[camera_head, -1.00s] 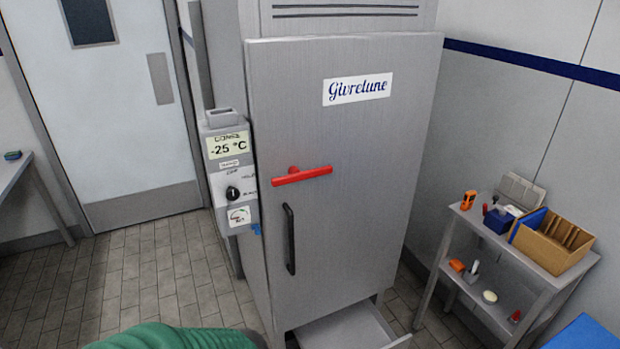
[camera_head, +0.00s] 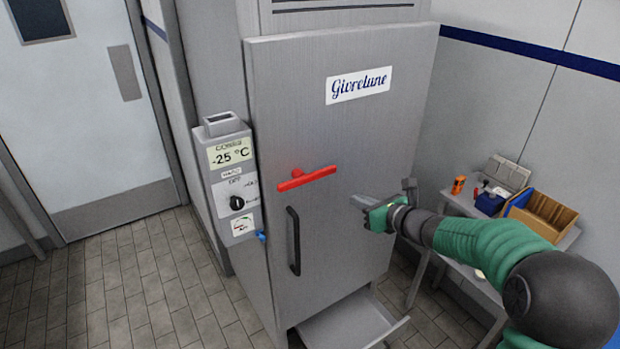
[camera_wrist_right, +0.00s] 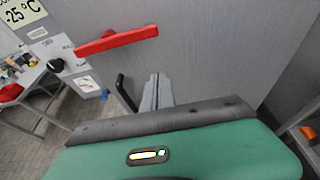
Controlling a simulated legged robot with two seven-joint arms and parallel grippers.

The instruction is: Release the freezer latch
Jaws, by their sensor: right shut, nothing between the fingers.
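The freezer (camera_head: 350,130) stands in the middle with its grey door shut. The red latch handle (camera_head: 308,179) sits on the door, slightly tilted with its right end higher. It also shows in the right wrist view (camera_wrist_right: 116,40), up and to the left of the fingers. My right gripper (camera_head: 356,201) is shut and empty, in front of the door, right of and a little below the latch, and apart from it. Its fingers also show in the right wrist view (camera_wrist_right: 155,92). The black door handle (camera_head: 293,241) is below the latch. My left gripper is not in view.
A control box (camera_head: 227,170) reading -25 °C is on the freezer's left side. An open drawer or tray (camera_head: 345,322) juts out at the freezer's foot. A side table with a cardboard box (camera_head: 545,219) stands right, partly behind my right arm. The floor at left is clear.

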